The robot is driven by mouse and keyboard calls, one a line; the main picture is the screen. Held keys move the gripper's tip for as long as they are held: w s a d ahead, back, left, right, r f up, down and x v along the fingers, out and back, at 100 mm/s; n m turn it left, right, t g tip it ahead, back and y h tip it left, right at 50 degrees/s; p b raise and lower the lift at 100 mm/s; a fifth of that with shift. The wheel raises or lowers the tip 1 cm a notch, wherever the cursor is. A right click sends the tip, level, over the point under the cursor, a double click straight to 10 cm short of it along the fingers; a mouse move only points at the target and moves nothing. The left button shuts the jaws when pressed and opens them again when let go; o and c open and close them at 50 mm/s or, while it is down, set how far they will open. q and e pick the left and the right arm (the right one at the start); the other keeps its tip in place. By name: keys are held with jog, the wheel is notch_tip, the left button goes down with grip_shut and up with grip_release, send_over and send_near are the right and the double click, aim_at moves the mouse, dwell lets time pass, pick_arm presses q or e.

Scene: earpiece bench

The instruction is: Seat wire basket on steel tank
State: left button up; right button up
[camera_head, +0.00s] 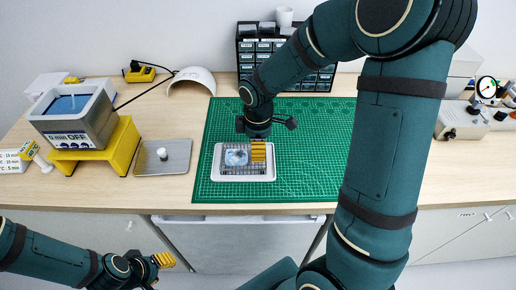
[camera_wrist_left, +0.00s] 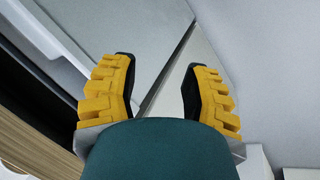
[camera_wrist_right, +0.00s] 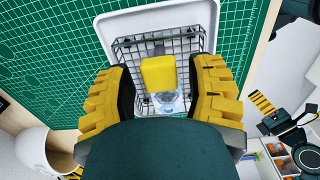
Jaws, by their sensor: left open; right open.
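The wire basket (camera_wrist_right: 188,45) sits on a white tray (camera_wrist_right: 112,22) on the green mat. It has a yellow grip (camera_wrist_right: 158,73) standing up in its middle and a clear bluish item (camera_wrist_right: 168,100) inside. It also shows in the head view (camera_head: 230,165). My right gripper (camera_head: 257,152) is above the basket, open, with its fingers (camera_wrist_right: 160,85) on either side of the yellow grip, apart from it. The steel tank (camera_head: 98,122), filled with blue liquid, stands on a yellow stand at the left. My left gripper (camera_head: 164,260) is open and empty in front of the bench, low down.
A metal lid (camera_head: 178,158) with a white knob lies between the tank's yellow stand (camera_head: 120,155) and the mat (camera_head: 300,190). A drawer cabinet (camera_head: 262,52) stands behind the mat. A white dome (camera_head: 192,80) and a yellow device (camera_head: 140,74) are at the back.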

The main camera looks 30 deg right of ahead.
grip_shut()
jog(key=shift+r, duration=0.1)
notch_tip(320, 180, up, 11)
jog(key=p, duration=0.8)
jog(key=shift+p, duration=0.4)
